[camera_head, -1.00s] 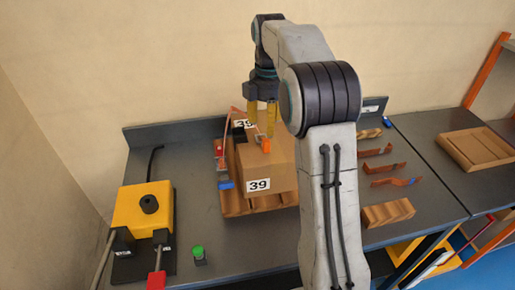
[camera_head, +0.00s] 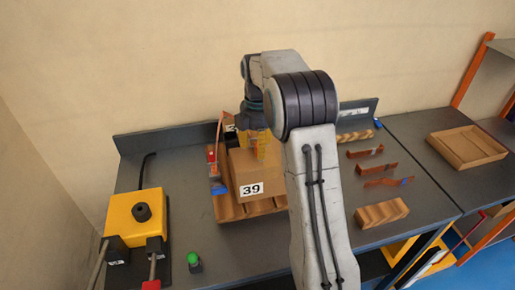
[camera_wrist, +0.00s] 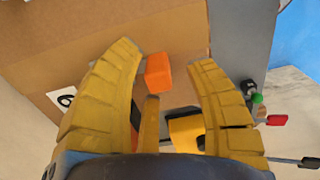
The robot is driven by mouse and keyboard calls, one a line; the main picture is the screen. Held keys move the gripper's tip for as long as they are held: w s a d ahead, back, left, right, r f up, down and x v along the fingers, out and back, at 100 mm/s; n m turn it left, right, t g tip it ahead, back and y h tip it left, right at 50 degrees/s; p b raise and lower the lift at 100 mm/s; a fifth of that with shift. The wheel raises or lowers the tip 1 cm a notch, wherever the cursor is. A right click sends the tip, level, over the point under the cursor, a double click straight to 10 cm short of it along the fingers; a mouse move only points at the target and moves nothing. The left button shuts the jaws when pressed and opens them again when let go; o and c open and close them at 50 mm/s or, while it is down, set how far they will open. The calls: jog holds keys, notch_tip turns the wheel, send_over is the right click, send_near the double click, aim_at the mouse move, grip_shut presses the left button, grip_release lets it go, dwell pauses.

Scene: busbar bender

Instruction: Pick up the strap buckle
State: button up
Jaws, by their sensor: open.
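The strap buckle is a small orange block (camera_wrist: 158,72) on the surface of the brown cardboard box (camera_wrist: 165,30) in the wrist view. A darker strip touches it on its left side. My gripper (camera_wrist: 164,55) is open, its yellow fingers on either side of the buckle in the picture. I cannot tell whether they touch it or the box. In the head view my gripper (camera_head: 257,156) is over the top of the box (camera_head: 272,175), which bears a 39 label. There the fingers hide the buckle.
A yellow bender (camera_head: 133,212) with lever handles stands at the left, near a green button (camera_head: 194,259). Copper bars (camera_head: 376,168) and a wooden block (camera_head: 382,213) lie right of my arm. A wooden tray (camera_head: 467,147) is further right. The front-centre bench is mostly clear.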

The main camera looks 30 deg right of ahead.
jog(key=shift+o, duration=0.2)
grip_shut()
dwell(0.4)
